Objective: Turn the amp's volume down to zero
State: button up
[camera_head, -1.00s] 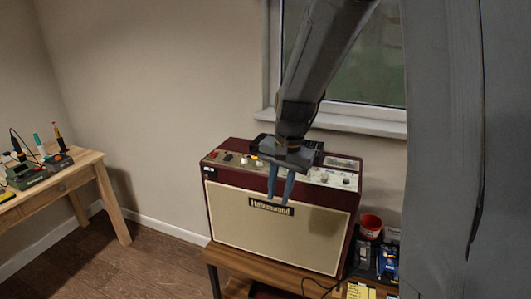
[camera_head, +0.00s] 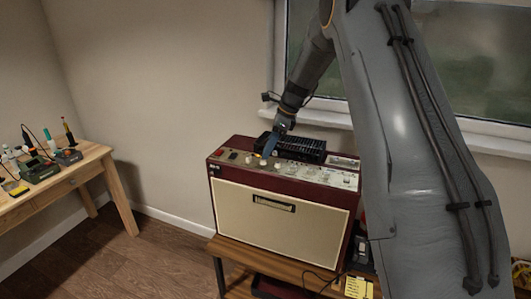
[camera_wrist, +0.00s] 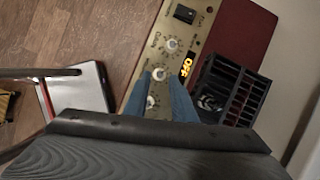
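The amp (camera_head: 283,195) is a dark red cabinet with a cream front, standing on a wooden stand. Its control panel (camera_head: 305,173) runs along the top with several pale knobs. In the wrist view, a knob (camera_wrist: 171,45) sits beyond my fingertips, and another knob (camera_wrist: 159,74) is at or between the tips. A third knob (camera_wrist: 152,102) shows between the fingers. The small lettering is too blurred to say which is volume.
A black slatted unit (camera_head: 292,147) lies on the amp top behind the panel, close to my gripper. A black switch (camera_wrist: 185,13) is on the panel. A workbench (camera_head: 95,160) with tools stands at left. The window (camera_head: 465,65) is behind my arm.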

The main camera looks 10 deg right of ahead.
aim_at(263, 161)
jog(key=shift+p+x, duration=0.4)
jog(key=shift+x, duration=1.1)
jog(key=shift+c, duration=0.5)
grip_shut()
jog(key=shift+n+b, duration=0.3)
